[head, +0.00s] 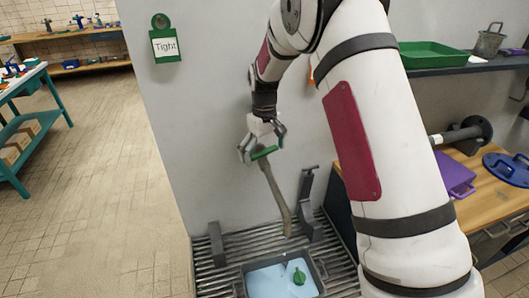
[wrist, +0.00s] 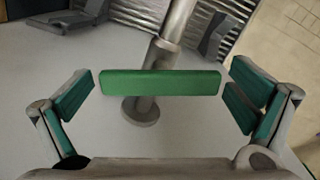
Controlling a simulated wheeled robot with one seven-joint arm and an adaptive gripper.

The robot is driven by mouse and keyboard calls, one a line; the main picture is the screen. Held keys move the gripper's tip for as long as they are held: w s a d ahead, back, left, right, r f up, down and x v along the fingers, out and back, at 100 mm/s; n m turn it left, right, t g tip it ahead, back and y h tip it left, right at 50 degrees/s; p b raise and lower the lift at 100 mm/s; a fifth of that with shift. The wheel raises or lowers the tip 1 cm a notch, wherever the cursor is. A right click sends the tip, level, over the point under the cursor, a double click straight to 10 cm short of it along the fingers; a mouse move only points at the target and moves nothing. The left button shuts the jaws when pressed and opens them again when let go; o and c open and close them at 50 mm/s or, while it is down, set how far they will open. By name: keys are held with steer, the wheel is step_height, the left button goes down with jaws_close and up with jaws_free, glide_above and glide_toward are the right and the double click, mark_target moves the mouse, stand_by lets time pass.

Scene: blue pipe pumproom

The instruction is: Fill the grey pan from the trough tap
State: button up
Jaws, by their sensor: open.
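The tap has a green lever bar (head: 264,153) and a grey-brown spout (head: 275,193) that slopes down from the wall over the trough. My gripper (head: 262,146) is open around the lever. In the wrist view the green bar (wrist: 160,83) lies crosswise between the spread fingers, with a gap at each end. The grey pan (head: 240,284) sits on the slatted trough grate (head: 212,276) below the spout. Pale blue, water-like content (head: 268,284) fills its visible inside, with a small green object (head: 299,276) in it. The pan's front is cut off by the picture edge.
Dark upright brackets (head: 307,200) (head: 216,243) stand at the grate. A wall sign (head: 165,46) reads "Tight". At right, a wooden bench (head: 490,200) holds a purple item (head: 455,175) and a blue lid (head: 508,168). A green tray (head: 430,55) sits above.

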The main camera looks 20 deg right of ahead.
mark_target(264, 151)
steer(key=c, duration=1.1)
steer(key=shift+n+b, duration=0.3)
steer(key=shift+n, duration=0.4)
steer(key=o, duration=1.1)
steer(key=shift+r, duration=0.15)
step_height(264, 151, up, 12)
